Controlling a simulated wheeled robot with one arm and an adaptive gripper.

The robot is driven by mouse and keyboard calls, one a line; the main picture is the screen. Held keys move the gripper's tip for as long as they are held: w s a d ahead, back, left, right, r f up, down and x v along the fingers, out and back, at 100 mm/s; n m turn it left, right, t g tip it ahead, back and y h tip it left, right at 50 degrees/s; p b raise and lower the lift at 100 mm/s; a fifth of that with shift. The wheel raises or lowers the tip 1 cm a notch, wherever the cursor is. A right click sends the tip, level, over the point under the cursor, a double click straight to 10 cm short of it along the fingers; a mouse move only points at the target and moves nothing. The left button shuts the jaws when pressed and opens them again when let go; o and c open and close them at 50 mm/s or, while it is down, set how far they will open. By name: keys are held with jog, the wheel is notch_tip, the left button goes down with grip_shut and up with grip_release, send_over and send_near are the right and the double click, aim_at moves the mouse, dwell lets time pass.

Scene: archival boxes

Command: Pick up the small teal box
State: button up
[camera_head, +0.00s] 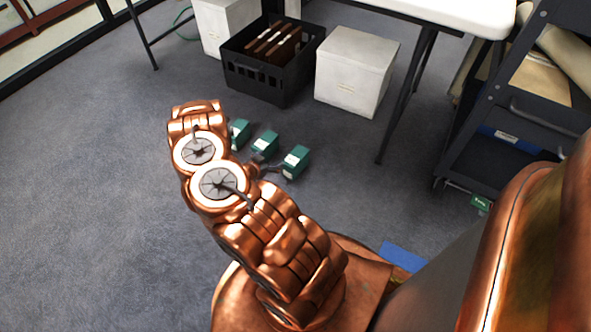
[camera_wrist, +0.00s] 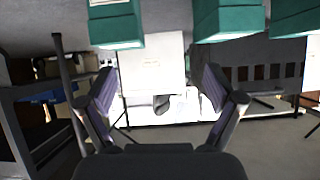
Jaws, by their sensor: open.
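Three small teal boxes with pale labels stand in a row on the grey floor in the head view: the left one (camera_head: 239,132), the middle one (camera_head: 265,143) and the right one (camera_head: 296,161). My gripper (camera_head: 268,166) is low, just in front of the middle and right boxes and partly hidden by my copper arm. The wrist view looks upside down; teal boxes hang along its top edge at left (camera_wrist: 116,26), centre right (camera_wrist: 228,20) and far right (camera_wrist: 296,18), all cut off. There my gripper (camera_wrist: 156,82) is open, with no teal box between its fingers.
A black crate (camera_head: 258,84) with brown items and a white box (camera_head: 352,75) stand behind the teal boxes, near a white table (camera_head: 455,12). Another white box (camera_head: 215,28) is behind. A dark cart (camera_head: 500,145) stands at right. The left floor is clear.

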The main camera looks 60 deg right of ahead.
jog(key=g+h+b, duration=0.1)
send_near(295, 157)
jog(key=x, duration=0.3)
jog(key=shift+d+f+h+b, duration=0.15)
jog(key=shift+d+f+b, duration=0.15)
jog(key=shift+d, duration=0.3)
jog(key=shift+d+f+h+b, duration=0.15)
jog(key=shift+d+f, duration=0.15)
jog(key=shift+d, duration=0.25)
jog(key=b+x, duration=0.2)
jog(key=x, duration=0.2)
jog(key=shift+s+d+f, duration=0.1)
jog(key=shift+f, duration=0.2)
jog(key=shift+d, duration=0.3)
jog(key=shift+c, duration=0.3)
jog(key=c, duration=1.4)
jog(key=shift+c, duration=0.3)
